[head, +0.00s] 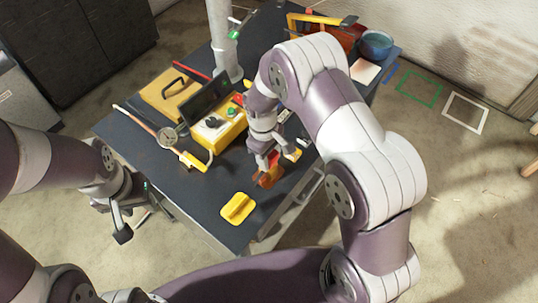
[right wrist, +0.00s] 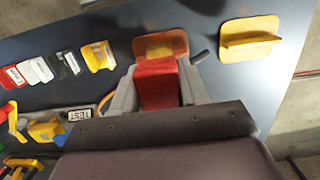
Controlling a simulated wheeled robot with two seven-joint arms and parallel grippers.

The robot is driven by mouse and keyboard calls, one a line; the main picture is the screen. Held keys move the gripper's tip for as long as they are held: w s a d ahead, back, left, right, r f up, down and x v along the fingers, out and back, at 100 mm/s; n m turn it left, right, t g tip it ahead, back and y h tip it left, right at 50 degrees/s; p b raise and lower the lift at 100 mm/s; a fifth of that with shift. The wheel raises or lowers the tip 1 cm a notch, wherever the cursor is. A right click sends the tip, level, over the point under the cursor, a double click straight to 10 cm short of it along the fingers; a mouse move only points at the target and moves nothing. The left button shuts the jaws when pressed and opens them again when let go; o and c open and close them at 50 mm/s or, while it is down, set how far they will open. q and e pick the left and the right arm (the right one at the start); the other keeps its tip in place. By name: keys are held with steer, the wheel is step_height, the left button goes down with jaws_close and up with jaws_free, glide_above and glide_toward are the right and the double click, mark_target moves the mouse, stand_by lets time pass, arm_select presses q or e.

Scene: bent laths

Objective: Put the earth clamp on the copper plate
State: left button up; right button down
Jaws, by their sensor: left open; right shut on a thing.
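My right gripper (head: 267,172) is shut on a red clamp (right wrist: 157,83), low over the near right part of the table. The orange-brown copper plate (right wrist: 177,40) lies just beyond the clamp in the right wrist view, with a lighter raised part on it. The clamp's front end overlaps the plate there; I cannot tell whether it grips or only touches it. My left gripper (head: 122,215) is open and empty, off the table's left edge.
A yellow plate with an upright ridge (head: 238,208) lies near the front edge, and beside the copper plate in the right wrist view (right wrist: 250,40). The front left table is clear.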

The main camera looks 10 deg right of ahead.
steer(key=shift+f, duration=0.1)
stand_by(0.7)
steer(key=shift+c, duration=2.4)
jaws_free()
steer(key=r, duration=0.3)
steer(key=r+b, duration=0.1)
steer(key=r, duration=0.2)
steer(key=w+r, duration=0.1)
steer(key=r, duration=0.3)
steer(key=shift+a+r+b, duration=0.1)
steer(key=shift+a+b, duration=0.25)
steer(key=shift+a, duration=0.05)
steer(key=shift+r+p, duration=0.4)
steer(key=shift+r, duration=0.4)
steer(key=shift+a+r, duration=0.1)
steer(key=shift+r, duration=0.3)
